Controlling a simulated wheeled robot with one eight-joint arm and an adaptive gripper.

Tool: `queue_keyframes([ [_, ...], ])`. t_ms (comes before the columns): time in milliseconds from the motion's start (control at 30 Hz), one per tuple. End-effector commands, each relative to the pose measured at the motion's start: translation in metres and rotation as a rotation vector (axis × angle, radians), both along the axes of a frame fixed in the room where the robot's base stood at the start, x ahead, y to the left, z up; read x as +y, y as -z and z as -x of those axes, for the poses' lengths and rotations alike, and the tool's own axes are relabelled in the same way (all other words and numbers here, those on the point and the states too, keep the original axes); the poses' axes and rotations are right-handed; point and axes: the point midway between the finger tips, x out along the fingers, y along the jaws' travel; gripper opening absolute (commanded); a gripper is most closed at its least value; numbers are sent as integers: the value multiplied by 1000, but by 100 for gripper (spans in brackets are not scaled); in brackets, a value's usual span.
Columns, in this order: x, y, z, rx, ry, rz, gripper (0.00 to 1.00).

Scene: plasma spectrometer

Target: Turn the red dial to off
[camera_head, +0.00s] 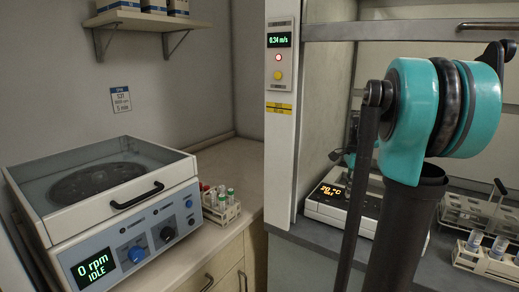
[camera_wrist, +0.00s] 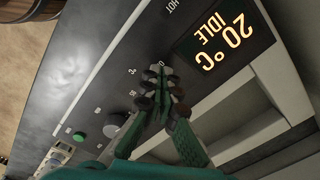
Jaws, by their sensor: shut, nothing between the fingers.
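No red dial can be made out in either view. In the wrist view, my gripper (camera_wrist: 162,88) is shut and empty, its dark fingertips over the front panel of a white and dark instrument. Printed scale marks show around the fingertips, and whatever is under them is hidden. The instrument's display (camera_wrist: 220,40) reads 20 °C and IDLE, upside down in this view. A grey round knob (camera_wrist: 114,122) lies to the left of the fingers. In the head view, the instrument (camera_head: 335,212) stands in the hood, partly behind my arm, which hides its front right side.
In the head view, a centrifuge (camera_head: 75,190) with blue and black knobs stands on the left bench, beside a tube rack (camera_head: 222,212). Another rack with tubes (camera_head: 485,260) is at the right. The hood's side post (camera_head: 283,130) carries a red light and a yellow button.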

Motion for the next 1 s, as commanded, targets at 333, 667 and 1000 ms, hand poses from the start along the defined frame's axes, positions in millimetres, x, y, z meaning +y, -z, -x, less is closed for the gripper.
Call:
queue_keyframes([
  [333, 1, 0, 9, 0, -1, -1, 0],
  [667, -1, 0, 16, 0, -1, -1, 0],
  [1000, -2, 0, 16, 0, 0, 0, 0],
])
